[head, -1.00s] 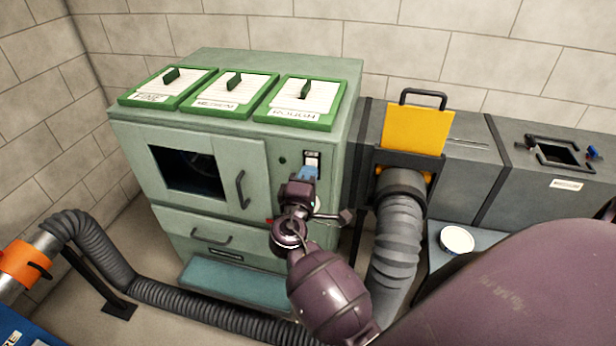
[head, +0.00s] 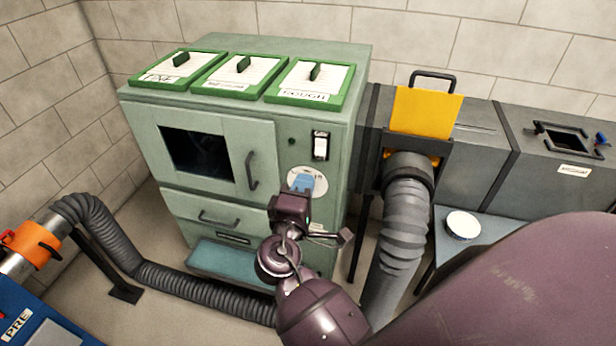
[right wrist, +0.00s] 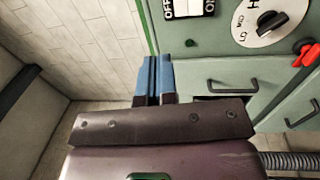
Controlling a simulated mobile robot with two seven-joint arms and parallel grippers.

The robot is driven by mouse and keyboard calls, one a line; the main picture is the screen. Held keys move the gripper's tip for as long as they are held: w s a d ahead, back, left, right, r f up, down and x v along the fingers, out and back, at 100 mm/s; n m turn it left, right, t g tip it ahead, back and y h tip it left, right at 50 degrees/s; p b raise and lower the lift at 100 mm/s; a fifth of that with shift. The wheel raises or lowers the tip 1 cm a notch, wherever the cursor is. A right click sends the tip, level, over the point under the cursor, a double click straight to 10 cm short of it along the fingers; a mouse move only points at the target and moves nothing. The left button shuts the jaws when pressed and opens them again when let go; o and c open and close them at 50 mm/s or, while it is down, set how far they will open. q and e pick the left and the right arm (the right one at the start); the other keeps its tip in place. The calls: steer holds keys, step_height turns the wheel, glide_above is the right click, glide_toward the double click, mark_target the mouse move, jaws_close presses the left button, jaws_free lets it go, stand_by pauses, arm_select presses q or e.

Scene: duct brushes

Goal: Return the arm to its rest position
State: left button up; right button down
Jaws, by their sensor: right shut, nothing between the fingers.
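My right gripper (head: 302,183) has blue fingertips and is in front of the green cabinet (head: 140,135), overlapping its white round dial in the head view. In the right wrist view its two blue fingers (right wrist: 154,80) are together with nothing between them. That view shows the dial (right wrist: 268,20) with its black knob, the OFF switch (right wrist: 188,8) and a red knob (right wrist: 305,52) beyond the fingers. I cannot tell from the head view how far the fingers are from the panel. My left gripper is not in view.
Three green-framed lids (head: 235,72) top the cabinet. A yellow plate (head: 426,111) stands in the duct, above a grey hose (head: 403,225). A white dish (head: 462,225) sits on a side table. Another hose (head: 200,290) runs along the floor from an orange clamp (head: 35,246).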

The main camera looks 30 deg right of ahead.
steer(key=shift+s+a, duration=0.15)
stand_by(0.5)
steer(key=w+a+f+m+t+y, duration=0.15)
steer(key=a+f+m+y, duration=0.3)
steer(key=f+y, duration=0.65)
steer(key=s+d+f+m+g+y, duration=0.1)
steer(key=s+d+f, duration=0.1)
steer(key=s+f, duration=0.4)
steer(key=s+d+f+m+g+y, duration=0.1)
steer(key=s+d+f+y, duration=0.1)
steer(key=s+f, duration=0.3)
steer(key=s+d, duration=0.1)
steer(key=s, duration=0.3)
steer(key=shift+s+d+f+m, duration=0.35)
steer(key=shift+s, duration=0.05)
